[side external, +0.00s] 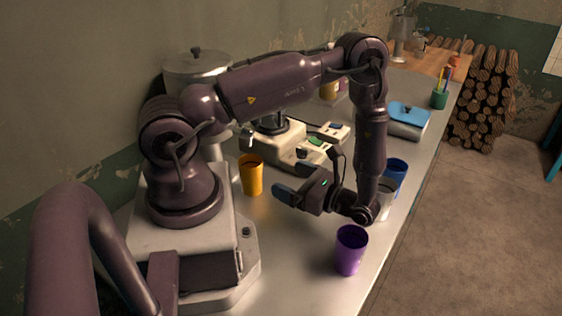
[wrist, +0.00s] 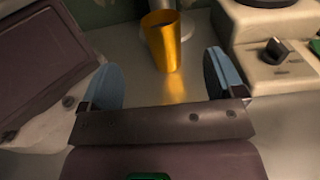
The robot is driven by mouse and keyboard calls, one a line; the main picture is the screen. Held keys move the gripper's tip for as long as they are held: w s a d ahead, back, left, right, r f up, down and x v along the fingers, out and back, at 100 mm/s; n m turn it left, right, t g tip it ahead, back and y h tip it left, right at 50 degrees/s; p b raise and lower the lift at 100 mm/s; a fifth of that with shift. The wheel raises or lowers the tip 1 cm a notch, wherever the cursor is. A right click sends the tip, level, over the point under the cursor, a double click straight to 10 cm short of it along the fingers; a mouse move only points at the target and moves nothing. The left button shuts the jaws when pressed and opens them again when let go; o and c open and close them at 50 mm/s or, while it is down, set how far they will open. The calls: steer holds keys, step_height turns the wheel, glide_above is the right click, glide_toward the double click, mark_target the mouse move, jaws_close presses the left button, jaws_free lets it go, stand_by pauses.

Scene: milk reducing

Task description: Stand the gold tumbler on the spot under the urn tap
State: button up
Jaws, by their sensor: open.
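The gold tumbler (side external: 251,175) stands upright on the metal bench in the side view, left of my gripper (side external: 283,195). In the wrist view the gold tumbler (wrist: 163,42) stands ahead of my gripper (wrist: 158,75), in line with the gap between the two blue fingertips. The fingers are apart and empty and do not touch the tumbler. The urn (side external: 196,68) stands behind my arm, against the wall. A small tap (side external: 247,136) shows above and behind the tumbler. The spot under the tap cannot be made out clearly.
A purple cup (side external: 350,250) stands near the bench's front edge. A blue cup (side external: 396,172) and a pale cup (side external: 384,199) stand beside my forearm. A cream appliance (side external: 283,146) sits behind the gold tumbler. Bare bench lies between gripper and purple cup.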

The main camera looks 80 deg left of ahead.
steer(key=d+r+n+t+h, duration=0.3)
steer(key=r+t, duration=0.3)
steer(key=r, duration=0.3)
steer(key=s+d+r+n+t+h, duration=0.1)
steer(key=d+r+n+t+h, duration=0.2)
steer(key=r, duration=0.7)
steer(key=d+r+n+t+h, duration=0.3)
steer(key=d+r+t+h, duration=0.2)
steer(key=r+t, duration=0.4)
steer(key=shift+s+r+h, duration=0.15)
steer(key=shift+s+h, duration=0.05)
steer(key=shift+h, duration=0.7)
